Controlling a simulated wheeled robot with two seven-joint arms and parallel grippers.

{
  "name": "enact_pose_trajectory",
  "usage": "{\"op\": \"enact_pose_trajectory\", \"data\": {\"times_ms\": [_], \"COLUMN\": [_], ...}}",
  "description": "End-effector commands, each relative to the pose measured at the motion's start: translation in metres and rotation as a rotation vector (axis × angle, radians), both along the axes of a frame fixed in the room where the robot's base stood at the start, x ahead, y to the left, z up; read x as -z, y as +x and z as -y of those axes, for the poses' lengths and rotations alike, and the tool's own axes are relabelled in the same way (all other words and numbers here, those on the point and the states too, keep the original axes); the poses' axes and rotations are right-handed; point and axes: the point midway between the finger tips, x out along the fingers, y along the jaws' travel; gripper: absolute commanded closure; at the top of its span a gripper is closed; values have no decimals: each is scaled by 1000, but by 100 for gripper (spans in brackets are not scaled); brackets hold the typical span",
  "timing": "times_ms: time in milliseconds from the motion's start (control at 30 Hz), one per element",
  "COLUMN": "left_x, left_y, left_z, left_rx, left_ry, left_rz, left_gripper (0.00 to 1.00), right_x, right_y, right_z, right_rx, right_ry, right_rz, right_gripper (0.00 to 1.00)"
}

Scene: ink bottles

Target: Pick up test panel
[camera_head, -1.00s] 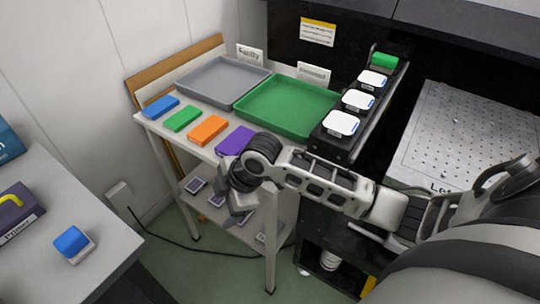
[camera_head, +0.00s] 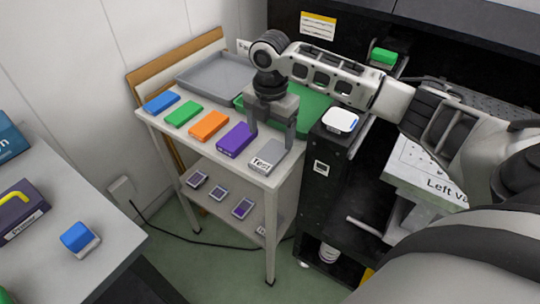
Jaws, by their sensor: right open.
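The test panel (camera_head: 267,156) is a small grey block with a white label reading "Test" on its front. It lies at the near right end of the white table, right of the purple block (camera_head: 236,138). My right gripper (camera_head: 271,132) points down just above and behind the panel, its two fingers spread apart. One finger is near the purple block's right side and the other near the panel's far right. I cannot tell whether a finger touches the panel. My left gripper is not in view.
Orange (camera_head: 209,125), green (camera_head: 182,113) and blue (camera_head: 161,102) blocks lie in a row to the left. Behind them are a grey tray (camera_head: 184,83) and a green tray (camera_head: 314,101), partly hidden by my arm. A black stand with a white-topped item (camera_head: 340,120) is close on the right.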

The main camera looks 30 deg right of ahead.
Motion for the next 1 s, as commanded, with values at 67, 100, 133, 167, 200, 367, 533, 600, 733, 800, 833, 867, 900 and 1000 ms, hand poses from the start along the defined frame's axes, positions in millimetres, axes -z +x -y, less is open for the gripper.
{"op": "enact_pose_trajectory", "data": {"times_ms": [67,100,133,167,200,367,533,600,733,800,833,867,900,1000], "left_x": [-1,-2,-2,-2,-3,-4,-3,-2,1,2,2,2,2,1], "left_y": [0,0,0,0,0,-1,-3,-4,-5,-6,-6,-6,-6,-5], "left_z": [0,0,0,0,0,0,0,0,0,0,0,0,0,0], "left_rx": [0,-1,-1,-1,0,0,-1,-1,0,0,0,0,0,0], "left_ry": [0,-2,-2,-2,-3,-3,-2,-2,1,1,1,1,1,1], "left_rz": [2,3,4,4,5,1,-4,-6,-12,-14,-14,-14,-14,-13], "left_gripper": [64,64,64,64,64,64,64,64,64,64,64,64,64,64], "right_x": [12,15,17,19,20,36,62,69,73,73,73,73,73,72], "right_y": [0,0,0,0,1,3,6,6,6,6,6,6,6,6], "right_z": [0,0,0,0,0,0,0,0,0,0,0,0,0,0], "right_rx": [2,2,1,1,1,1,2,1,0,0,0,0,0,0], "right_ry": [0,0,0,0,0,1,0,0,0,-1,-1,-1,-1,-1], "right_rz": [-2,-1,1,1,2,-1,-1,1,2,3,3,3,3,3], "right_gripper": [20,20,20,20,20,20,20,20,20,20,20,20,23,51]}}
